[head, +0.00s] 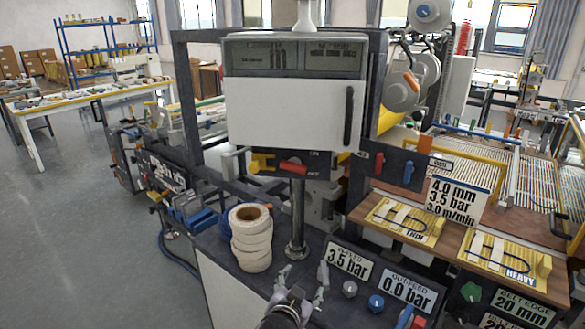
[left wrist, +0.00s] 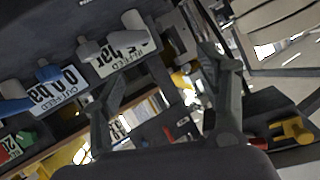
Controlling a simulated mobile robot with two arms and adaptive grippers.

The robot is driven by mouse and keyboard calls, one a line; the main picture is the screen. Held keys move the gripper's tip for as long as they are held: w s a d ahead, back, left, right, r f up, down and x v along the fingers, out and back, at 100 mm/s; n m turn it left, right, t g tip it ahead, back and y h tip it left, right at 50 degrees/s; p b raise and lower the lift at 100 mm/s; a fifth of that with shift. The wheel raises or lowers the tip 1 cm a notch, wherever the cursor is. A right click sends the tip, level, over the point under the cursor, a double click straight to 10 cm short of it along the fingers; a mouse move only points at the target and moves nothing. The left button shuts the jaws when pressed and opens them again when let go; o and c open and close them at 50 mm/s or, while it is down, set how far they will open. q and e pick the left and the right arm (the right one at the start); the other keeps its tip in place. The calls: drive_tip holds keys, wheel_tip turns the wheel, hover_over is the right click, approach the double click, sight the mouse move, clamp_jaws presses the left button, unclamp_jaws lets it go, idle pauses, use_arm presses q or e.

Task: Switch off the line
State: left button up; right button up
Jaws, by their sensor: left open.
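My left gripper (head: 303,274) is open and empty at the front of the dark console, apart from the knobs. Its two fingers also show in the left wrist view (left wrist: 165,70). The display reading 3.5 bar (head: 350,263) and the one reading 0.0 bar (head: 411,291) stand to its right. By them are a grey knob (head: 349,289), a blue knob (head: 376,302) and a blue lever (head: 405,316). Under the white-doored cabinet (head: 285,112) are a yellow lever (head: 262,162) and a red lever (head: 293,169). I cannot tell which control switches the line. My right gripper is not in view.
A stack of white rolls (head: 250,238) stands on the console left of a metal post (head: 298,215). Blue bins (head: 193,216) sit further left. At right, a wooden table (head: 400,230) holds yellow trays marked THIN and HEAVY. The floor at left is clear.

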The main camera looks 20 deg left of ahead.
use_arm(q)
drive_tip(key=shift+o, duration=0.7)
wheel_tip(320, 180, up, 16)
drive_tip(key=a+n+t+y, duration=0.1)
drive_tip(key=a+t, duration=0.1)
drive_tip(key=shift+s+a+t, duration=0.15)
drive_tip(key=shift+s+t, duration=0.25)
drive_tip(key=n+t+y, duration=0.1)
approach(292, 169)
drive_tip(key=w+p, duration=0.1)
drive_tip(key=w, duration=0.2)
drive_tip(key=w+a+p, duration=0.1)
drive_tip(key=w+p, duration=0.1)
drive_tip(key=w, duration=0.1)
drive_tip(key=w+p, duration=0.2)
drive_tip(key=w, duration=0.1)
drive_tip(key=shift+w+a+f, duration=0.15)
drive_tip(key=shift+w+a, duration=0.05)
drive_tip(key=shift+c, duration=0.4)
